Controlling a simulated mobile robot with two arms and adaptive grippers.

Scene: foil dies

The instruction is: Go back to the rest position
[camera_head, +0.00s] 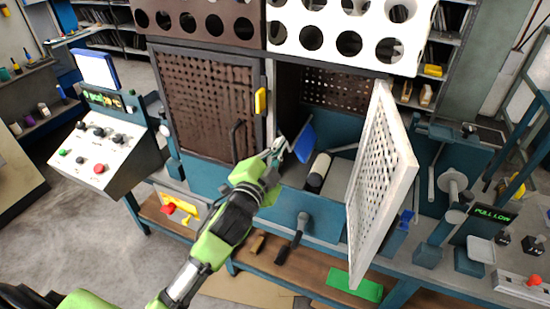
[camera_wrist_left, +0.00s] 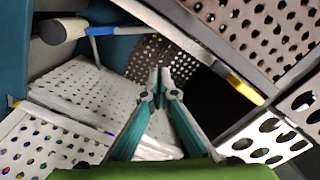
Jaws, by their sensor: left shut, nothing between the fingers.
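My left gripper (camera_head: 277,150) is at the opening of the machine, in front of the gap between the brown perforated door (camera_head: 205,100) and the open white perforated door (camera_head: 380,185). In the left wrist view the fingertips (camera_wrist_left: 162,85) are together with nothing between them. A blue plate (camera_head: 304,142) shows just right of the gripper in the head view. My right gripper is not in view.
A control panel (camera_head: 105,145) with buttons stands at the left. Open floor (camera_head: 70,245) shows at the lower left.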

